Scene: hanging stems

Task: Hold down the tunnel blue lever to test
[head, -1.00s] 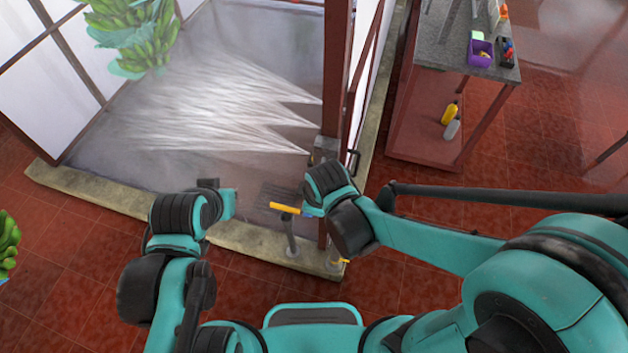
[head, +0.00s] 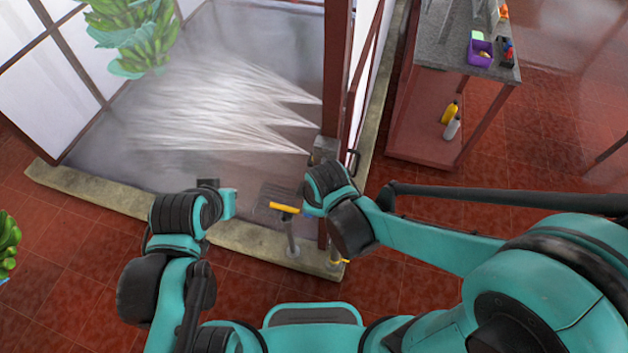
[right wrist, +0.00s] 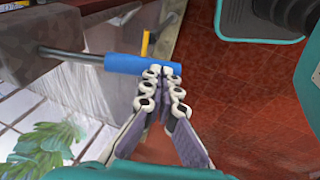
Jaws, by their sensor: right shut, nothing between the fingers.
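The blue lever (right wrist: 134,64) is a blue grip on a grey rod, seen in the right wrist view. My right gripper (right wrist: 165,76) is shut and empty, with its fingertips against or right over the lever's free end; exact contact is hard to tell. In the head view my right gripper (head: 311,209) is by the tunnel's front post and hides most of the lever. White water jets (head: 225,110) spray leftward from the post across the tunnel. My left arm's end (head: 228,204) is over the front curb, away from the lever; its fingers cannot be made out.
A yellow handle (head: 285,208) stands close left of my right gripper. A banana bunch (head: 140,35) hangs in the tunnel. The concrete curb (head: 110,205) borders it. A workbench (head: 435,45) stands at the right, with red tiled floor around it.

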